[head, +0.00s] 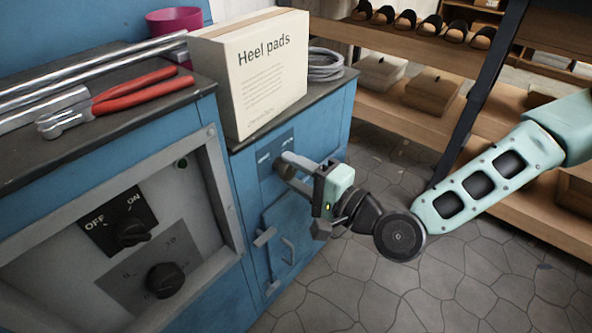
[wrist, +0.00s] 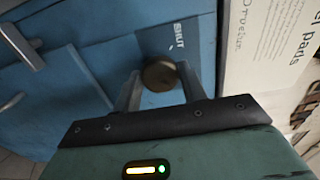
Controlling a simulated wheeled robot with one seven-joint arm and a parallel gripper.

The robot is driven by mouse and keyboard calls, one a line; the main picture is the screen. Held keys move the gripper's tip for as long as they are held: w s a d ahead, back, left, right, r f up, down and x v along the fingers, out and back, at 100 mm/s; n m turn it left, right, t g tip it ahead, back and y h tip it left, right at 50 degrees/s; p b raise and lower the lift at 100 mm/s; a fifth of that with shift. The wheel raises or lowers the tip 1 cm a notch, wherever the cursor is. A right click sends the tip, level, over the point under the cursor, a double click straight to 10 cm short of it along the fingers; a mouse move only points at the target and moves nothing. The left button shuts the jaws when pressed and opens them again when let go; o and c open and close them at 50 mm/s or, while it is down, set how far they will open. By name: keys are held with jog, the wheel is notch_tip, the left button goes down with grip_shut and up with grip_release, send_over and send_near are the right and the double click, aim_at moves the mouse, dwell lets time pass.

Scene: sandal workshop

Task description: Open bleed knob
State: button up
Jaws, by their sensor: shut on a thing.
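The bleed knob (wrist: 159,75) is a round, dark brass knob on the blue cabinet front. A dark blue label plate lies behind it, with the word SHUT readable in the wrist view. In the head view the knob (head: 284,171) sits below the heel pads box, partly covered by my gripper. My gripper (head: 288,168) reaches it from the right. In the wrist view my gripper's two fingers (wrist: 155,88) stand on either side of the knob, shut on it. Which way the knob is turned cannot be told.
A Heel pads box (head: 262,75) stands on the cabinet top above the knob. Below are a small blue door (head: 286,235) with handles. Left is a panel with an OFF/ON switch (head: 131,232) and a dial (head: 165,280). Red-handled pliers (head: 140,95) lie on top. Shelves (head: 430,120) stand right.

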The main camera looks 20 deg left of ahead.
jog(key=o, duration=0.9)
jog(key=shift+o, duration=0.2)
jog(key=p+v, duration=0.6)
jog(key=v, duration=1.1)
jog(key=shift+d+p, duration=0.25)
jog(key=shift+p, duration=0.15)
jog(key=shift+s+f, duration=0.15)
